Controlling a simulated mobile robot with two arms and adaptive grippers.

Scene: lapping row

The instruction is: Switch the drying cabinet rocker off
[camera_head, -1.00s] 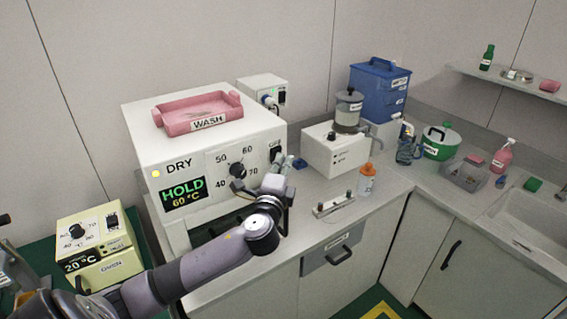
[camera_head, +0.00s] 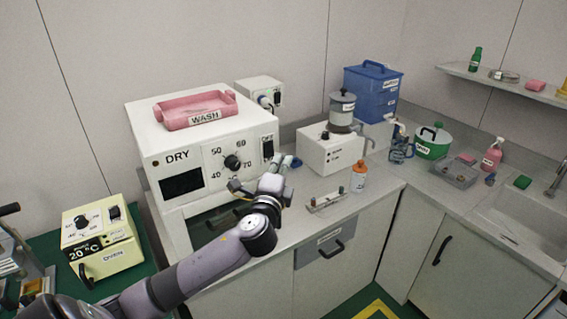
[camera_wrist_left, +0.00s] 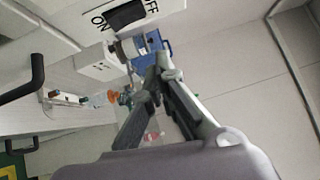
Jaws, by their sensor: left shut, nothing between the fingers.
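The white drying cabinet (camera_head: 170,135) stands on the counter, marked DRY, with a dial (camera_head: 232,162) and a dark, blank display (camera_head: 181,183). Its black rocker (camera_head: 267,149) sits at the right of the front panel under an OFF label. In the left wrist view the rocker (camera_wrist_left: 125,14) shows at the top between ON and OFF marks; its tilt is hard to tell. My left gripper (camera_head: 287,161) is shut and empty, just right of and below the rocker, seemingly apart from it. Its fingers also show in the wrist view (camera_wrist_left: 161,68). My right gripper is out of view.
A pink WASH tray (camera_head: 190,121) lies on the cabinet. A wall box (camera_head: 259,92) is behind; a white unit with a grey pot (camera_head: 325,152) and an orange-capped bottle (camera_head: 359,178) stand to the right. A yellow oven (camera_head: 98,245) is at the left.

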